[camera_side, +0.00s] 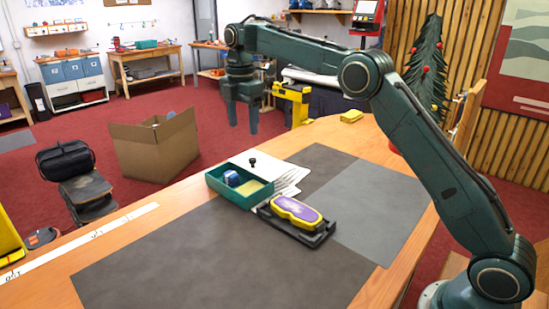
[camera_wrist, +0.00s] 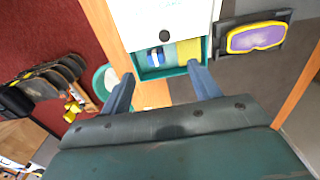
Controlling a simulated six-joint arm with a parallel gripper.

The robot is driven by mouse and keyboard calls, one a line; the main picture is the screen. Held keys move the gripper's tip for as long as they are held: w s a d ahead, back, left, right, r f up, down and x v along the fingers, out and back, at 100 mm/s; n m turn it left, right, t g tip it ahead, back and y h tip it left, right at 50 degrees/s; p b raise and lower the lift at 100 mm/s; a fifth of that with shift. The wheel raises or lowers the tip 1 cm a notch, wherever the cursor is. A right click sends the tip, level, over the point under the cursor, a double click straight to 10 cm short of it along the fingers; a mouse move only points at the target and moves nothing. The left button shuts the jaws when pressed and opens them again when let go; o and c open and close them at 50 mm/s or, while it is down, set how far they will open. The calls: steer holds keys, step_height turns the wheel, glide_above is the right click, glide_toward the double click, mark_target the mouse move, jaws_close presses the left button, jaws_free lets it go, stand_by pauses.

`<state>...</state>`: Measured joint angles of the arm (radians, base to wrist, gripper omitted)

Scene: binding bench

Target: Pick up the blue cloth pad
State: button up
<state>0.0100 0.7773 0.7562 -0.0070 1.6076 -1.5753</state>
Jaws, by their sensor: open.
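A small blue thing with a pale part, which looks like the blue cloth pad (camera_side: 231,178), sits in a green open tray (camera_side: 225,191) on the bench. In the wrist view the pad (camera_wrist: 155,57) lies in the tray's left part, beside a flat yellow piece (camera_wrist: 188,50). My gripper (camera_side: 243,118) is open and empty, pointing down, well above the bench top. In the wrist view the fingertips of my gripper (camera_wrist: 160,73) show on either side of the tray's near edge, with the pad just beyond the gap between them.
A white board with a black knob (camera_side: 252,161) and loose sheets adjoin the tray's far side. A purple-and-yellow block (camera_side: 296,210) sits in a black holder just right of the tray. Dark mats (camera_side: 170,262) cover much of the bench, and their front part is clear.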

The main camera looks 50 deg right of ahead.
steer(key=a, duration=0.1)
steer(key=w+a, duration=0.2)
steer(key=a, duration=0.1)
steer(key=shift+f, duration=0.1)
glide_above(231, 173)
steer(key=shift+a+f, duration=0.2)
steer(key=shift+f, duration=3.95)
steer(key=shift+f, duration=0.1)
steer(key=shift+d+f, duration=0.1)
steer(key=shift+f, duration=2.45)
steer(key=c, duration=1.1)
